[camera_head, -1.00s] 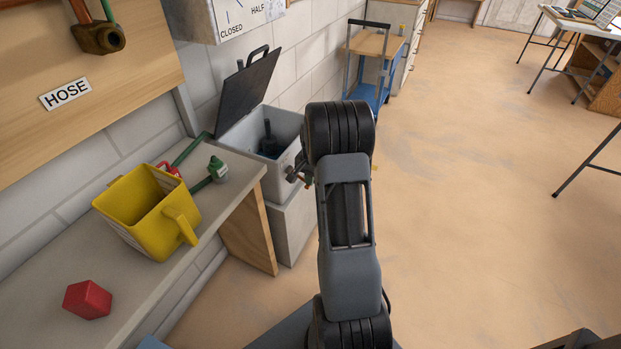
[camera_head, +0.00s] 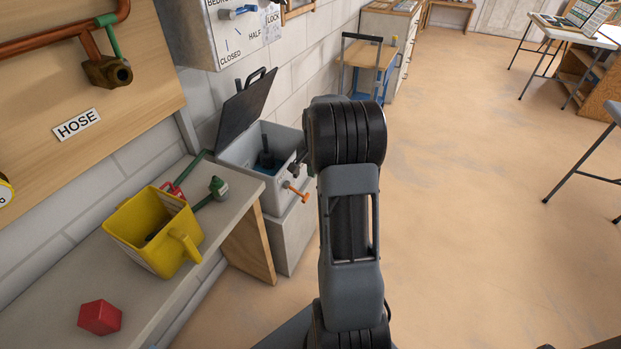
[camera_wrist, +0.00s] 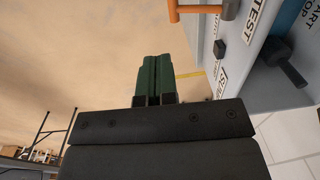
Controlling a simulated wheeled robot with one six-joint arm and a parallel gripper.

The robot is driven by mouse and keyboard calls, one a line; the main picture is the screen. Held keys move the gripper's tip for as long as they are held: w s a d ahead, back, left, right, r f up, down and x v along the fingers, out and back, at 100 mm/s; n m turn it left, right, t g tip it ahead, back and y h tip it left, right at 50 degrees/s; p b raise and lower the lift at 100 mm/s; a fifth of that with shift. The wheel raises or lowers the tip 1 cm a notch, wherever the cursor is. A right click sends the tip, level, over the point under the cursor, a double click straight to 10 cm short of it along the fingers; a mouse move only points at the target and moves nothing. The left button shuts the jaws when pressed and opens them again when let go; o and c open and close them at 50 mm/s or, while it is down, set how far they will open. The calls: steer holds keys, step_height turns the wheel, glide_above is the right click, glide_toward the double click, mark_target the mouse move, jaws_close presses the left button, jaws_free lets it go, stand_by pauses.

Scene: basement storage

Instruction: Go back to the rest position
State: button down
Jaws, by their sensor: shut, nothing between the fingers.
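My gripper (camera_wrist: 158,80) shows in the wrist view with its two green fingers pressed together and nothing between them. In the head view my arm rises through the middle and mostly hides the gripper behind its upper joint. The gripper is near the grey open-lidded box (camera_head: 240,153), apart from it. An orange handle (camera_head: 297,191) sticks out from the box's front side, and it also shows at the top of the wrist view (camera_wrist: 196,10). A dark handled object (camera_head: 266,155) stands inside the box.
A blue cart (camera_head: 366,60) stands behind the box. The floor (camera_head: 470,200) at the right is open, with a table (camera_head: 575,35) beyond.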

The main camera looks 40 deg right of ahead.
steer(key=s+a+r+n+t+p, duration=0.1)
steer(key=s+a+r+n+p, duration=0.5)
steer(key=a+r, duration=0.6)
steer(key=s+a+r+n+t+p, duration=0.2)
steer(key=s+a+r+n+p, duration=0.4)
steer(key=s+a+r+p, duration=0.4)
step_height(320, 180, up, 5)
steer(key=shift+s+a+r, duration=0.1)
steer(key=shift+s+a, duration=0.25)
steer(key=shift+a, duration=0.7)
steer(key=c, duration=1.8)
jaws_free()
